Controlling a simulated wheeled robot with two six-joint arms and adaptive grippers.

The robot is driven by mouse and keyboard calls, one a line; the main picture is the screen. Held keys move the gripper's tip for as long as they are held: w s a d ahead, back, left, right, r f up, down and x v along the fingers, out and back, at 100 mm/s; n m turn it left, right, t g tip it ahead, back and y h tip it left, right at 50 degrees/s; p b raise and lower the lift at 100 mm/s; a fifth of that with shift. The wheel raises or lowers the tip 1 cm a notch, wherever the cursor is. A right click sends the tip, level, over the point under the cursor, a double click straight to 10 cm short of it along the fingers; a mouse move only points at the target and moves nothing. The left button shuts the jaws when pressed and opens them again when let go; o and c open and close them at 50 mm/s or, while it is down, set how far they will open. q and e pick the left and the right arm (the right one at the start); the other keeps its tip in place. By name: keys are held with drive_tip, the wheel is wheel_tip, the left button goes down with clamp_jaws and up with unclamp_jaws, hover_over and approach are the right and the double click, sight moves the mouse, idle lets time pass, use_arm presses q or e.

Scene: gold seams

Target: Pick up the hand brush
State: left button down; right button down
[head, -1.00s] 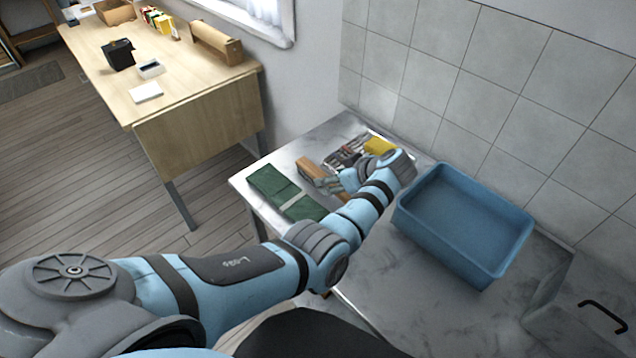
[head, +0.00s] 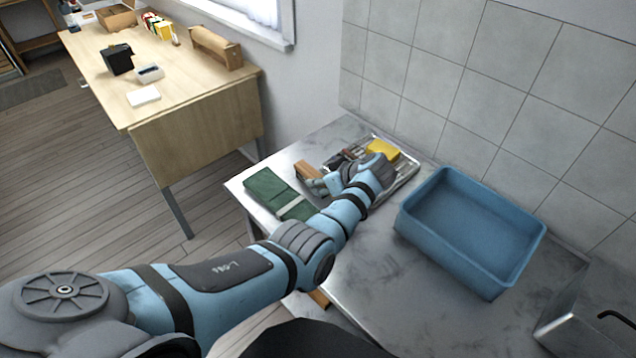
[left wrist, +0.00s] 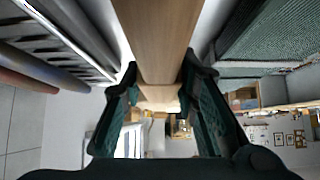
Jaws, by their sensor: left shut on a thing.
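The hand brush shows as a light wooden piece (head: 307,171) at the far side of my left gripper (head: 317,186) in the head view. In the left wrist view its long wooden body (left wrist: 158,35) runs between the two dark fingers of the gripper (left wrist: 160,92), which is shut on it. Its bristles cannot be made out. My left wrist hides part of the bench around it, and I cannot tell whether the brush touches the bench. My right gripper is not in view.
A metal tray (head: 408,177) with several tools and a yellow block (head: 382,150) lies just beyond the wrist. A blue basin (head: 450,250) stands to the right. A tiled wall (head: 480,90) closes the back.

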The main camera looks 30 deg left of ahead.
use_arm(q)
wheel_tip(320, 180, up, 9)
drive_tip(key=shift+w+f+p, duration=0.1)
drive_tip(key=shift+w+p, duration=0.05)
drive_tip(key=shift+p, duration=1.1)
wheel_tip(320, 180, up, 11)
